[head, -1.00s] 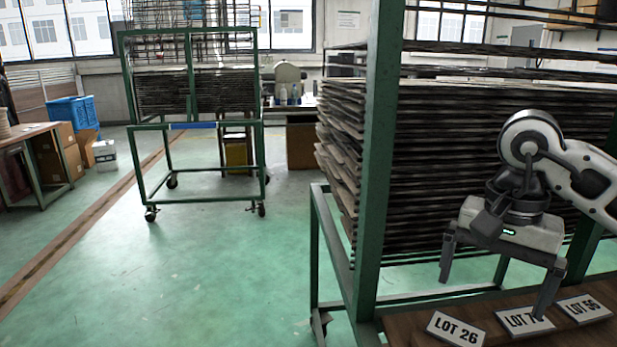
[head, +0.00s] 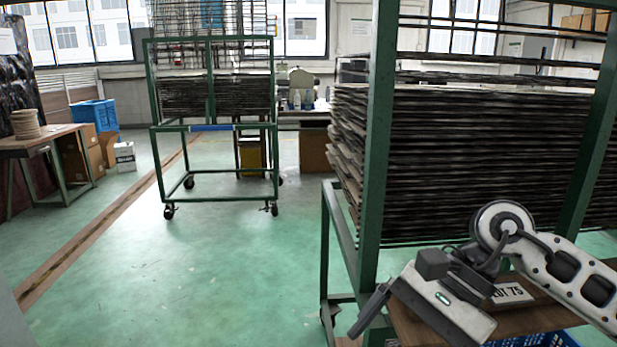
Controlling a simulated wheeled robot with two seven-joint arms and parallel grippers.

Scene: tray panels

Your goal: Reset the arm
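My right arm comes in from the right in the head view. My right gripper (head: 412,332) hangs tilted low over the wooden surface, in front of the green rack. One finger shows at the left end of the gripper body, spread wide; the other is hidden or below the picture edge. Nothing shows held at the visible finger. My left arm and gripper are not in view. A placard reading LOT 75 (head: 512,293) lies on the wooden surface (head: 545,316), partly covered by my arm.
A green rack (head: 378,150) full of stacked dark panels (head: 470,165) stands close on the right. A blue crate (head: 545,340) shows at the bottom edge. A wheeled green rack (head: 215,130) stands farther back. The green floor at centre left is clear.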

